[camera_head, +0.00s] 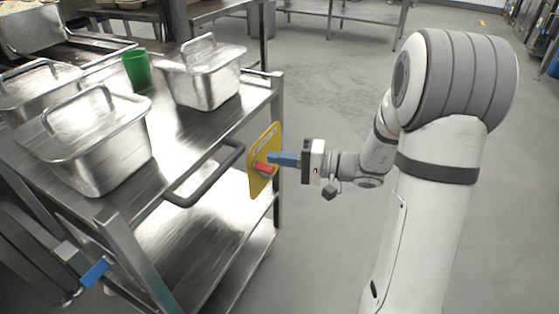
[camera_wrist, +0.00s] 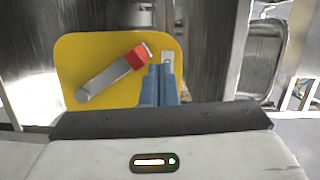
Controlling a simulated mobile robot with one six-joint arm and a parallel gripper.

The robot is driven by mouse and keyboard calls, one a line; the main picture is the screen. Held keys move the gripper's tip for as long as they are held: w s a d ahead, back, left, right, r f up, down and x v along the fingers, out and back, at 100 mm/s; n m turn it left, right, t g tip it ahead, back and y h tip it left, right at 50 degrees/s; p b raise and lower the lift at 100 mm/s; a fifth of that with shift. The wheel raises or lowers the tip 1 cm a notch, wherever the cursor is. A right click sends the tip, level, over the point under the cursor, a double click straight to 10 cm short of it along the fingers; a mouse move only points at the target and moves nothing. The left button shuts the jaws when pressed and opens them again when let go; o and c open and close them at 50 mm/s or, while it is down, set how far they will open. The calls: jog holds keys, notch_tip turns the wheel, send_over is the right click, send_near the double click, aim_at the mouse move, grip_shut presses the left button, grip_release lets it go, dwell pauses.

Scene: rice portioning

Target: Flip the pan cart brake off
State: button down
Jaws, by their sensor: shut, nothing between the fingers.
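The pan cart (camera_head: 165,185) is a steel cart with a dark grey push handle (camera_head: 205,180). A yellow brake plate (camera_head: 262,150) stands upright at its right corner, and the plate also fills much of the wrist view (camera_wrist: 75,60). A grey brake lever (camera_wrist: 105,80) with a red tip (camera_wrist: 138,55) lies slanted across the plate, tip up and right in the wrist view. The red tip also shows in the head view (camera_head: 264,168). My gripper (camera_head: 274,157) is shut and empty, its blue fingers (camera_wrist: 160,72) just right of the red tip. I cannot tell whether they touch it.
Lidded steel pans (camera_head: 205,85) and a green cup (camera_head: 137,68) stand on the cart top. A blue-tipped part (camera_head: 95,272) juts from the near left corner. Steel tables (camera_head: 340,12) stand at the back. The floor (camera_head: 330,90) right of the cart is clear.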

jog(key=s+d+r+p, duration=0.2)
jog(key=d+r+p, duration=0.1)
jog(key=d, duration=0.7)
jog(key=shift+r+p, duration=0.4)
jog(key=shift+r, duration=0.1)
jog(key=shift+s, duration=0.1)
jog(key=s+a+r+n+g+h+p, duration=0.1)
jog(key=s+a+r+g+h+p, duration=0.25)
jog(key=s+r+p, duration=0.35)
jog(key=s+a+r+n+g+h+p, duration=0.1)
jog(key=s+a+r+g+h+p, duration=0.3)
jog(key=r+p, duration=0.45)
jog(key=s+d+r+t+h+p, duration=0.2)
jog(key=s+d+r+h+p, duration=0.1)
jog(key=r+p, duration=0.6)
jog(key=s+d+r+t+h+p, duration=0.2)
jog(key=r+h+p, duration=0.4)
jog(key=r+p, duration=0.3)
jog(key=shift+s+d+r+n, duration=0.15)
jog(key=shift+s+d+n, duration=0.25)
jog(key=shift+d, duration=0.75)
